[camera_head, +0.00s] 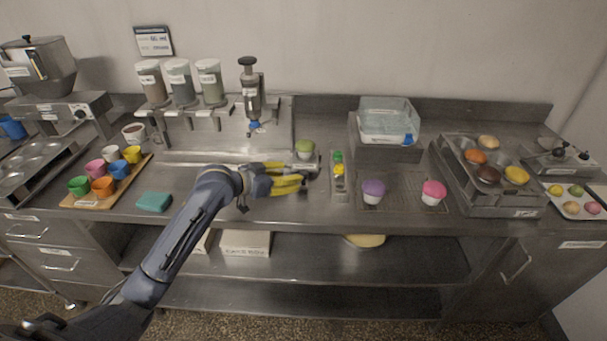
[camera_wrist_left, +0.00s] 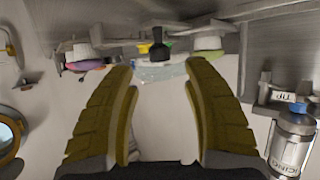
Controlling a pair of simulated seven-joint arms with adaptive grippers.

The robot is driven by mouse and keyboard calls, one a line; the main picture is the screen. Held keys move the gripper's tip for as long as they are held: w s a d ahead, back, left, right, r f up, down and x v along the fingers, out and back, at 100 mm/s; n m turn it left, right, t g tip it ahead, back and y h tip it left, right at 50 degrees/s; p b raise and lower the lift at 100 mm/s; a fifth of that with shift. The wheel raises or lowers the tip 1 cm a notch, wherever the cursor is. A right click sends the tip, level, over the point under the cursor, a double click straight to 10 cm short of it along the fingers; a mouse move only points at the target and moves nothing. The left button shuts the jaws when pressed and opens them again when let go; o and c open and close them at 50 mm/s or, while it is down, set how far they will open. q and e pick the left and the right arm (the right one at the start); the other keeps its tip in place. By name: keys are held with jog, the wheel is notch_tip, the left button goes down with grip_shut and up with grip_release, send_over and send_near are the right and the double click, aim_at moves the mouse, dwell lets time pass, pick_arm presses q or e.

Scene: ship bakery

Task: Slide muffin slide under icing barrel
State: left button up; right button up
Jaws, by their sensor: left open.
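The icing barrel (camera_head: 252,96), a grey canister with a black top and blue nozzle, hangs from the wall unit. It shows upside down in the left wrist view (camera_wrist_left: 292,138). A green-topped muffin (camera_head: 305,148) sits at the right end of the metal track, apparently on the muffin slide (camera_head: 299,162), which is to the right of the barrel. My left gripper (camera_head: 303,179) is open, its yellow fingers pointing right just in front of the slide. In the left wrist view a black knob (camera_wrist_left: 157,46) shows between the fingers, apparently the slide's handle; contact is unclear. My right gripper is not in view.
A narrow tray (camera_head: 340,192) with green and yellow items stands just right of my gripper. Purple (camera_head: 373,191) and pink (camera_head: 433,192) muffins stand farther right. A teal sponge (camera_head: 154,202) and a board of cups (camera_head: 78,202) are at left.

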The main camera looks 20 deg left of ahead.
aim_at(304, 172)
pick_arm(q)
jog(key=shift+x, duration=3.5)
grip_shut()
jog(key=shift+r, duration=0.1)
